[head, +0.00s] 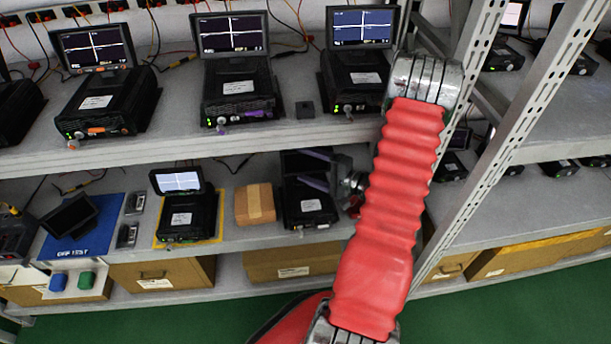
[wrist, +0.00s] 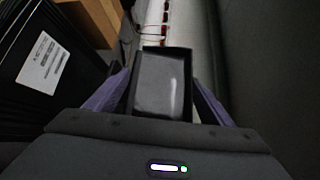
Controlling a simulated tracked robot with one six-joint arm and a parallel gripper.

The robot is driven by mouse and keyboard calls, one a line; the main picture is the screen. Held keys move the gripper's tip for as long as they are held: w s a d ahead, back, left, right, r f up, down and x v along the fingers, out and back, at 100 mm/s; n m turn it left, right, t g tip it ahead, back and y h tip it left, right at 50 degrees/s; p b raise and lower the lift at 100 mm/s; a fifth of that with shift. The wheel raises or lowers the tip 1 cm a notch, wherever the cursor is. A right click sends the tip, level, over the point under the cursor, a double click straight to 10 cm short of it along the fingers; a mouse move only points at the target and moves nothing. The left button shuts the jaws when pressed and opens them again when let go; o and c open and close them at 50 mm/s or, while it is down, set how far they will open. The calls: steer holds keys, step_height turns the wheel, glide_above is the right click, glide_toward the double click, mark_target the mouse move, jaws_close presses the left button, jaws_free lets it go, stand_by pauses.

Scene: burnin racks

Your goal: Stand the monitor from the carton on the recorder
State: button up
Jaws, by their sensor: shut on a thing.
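My gripper (head: 308,169) reaches into the lower shelf with its purple fingers closed on a small dark monitor (head: 294,162). In the wrist view the monitor (wrist: 160,88) sits between both fingers (wrist: 160,92), its screen dark. A black recorder (head: 308,208) with a white label stands just below the monitor in the head view. In the wrist view the recorder (wrist: 50,70) is at the left. I cannot tell whether the monitor touches it. The brown carton (head: 254,204) stands left of the recorder; its inside is not visible.
A recorder (head: 187,219) with a lit screen stands on a yellow mat further left. A tilted dark monitor (head: 70,214) is on a blue mat (head: 108,208). Recorders with lit screens fill the upper shelf (head: 180,145) above. A rack upright (head: 490,150) stands to the right of my arm.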

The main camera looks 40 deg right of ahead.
mark_target(304, 173)
steer(key=shift+f, duration=0.2)
steer(key=shift+f, duration=1.95)
steer(key=shift+f, duration=0.1)
steer(key=o, duration=1.5)
steer(key=v, duration=1.2)
steer(key=shift+s+a, duration=0.1)
steer(key=shift+s, duration=0.1)
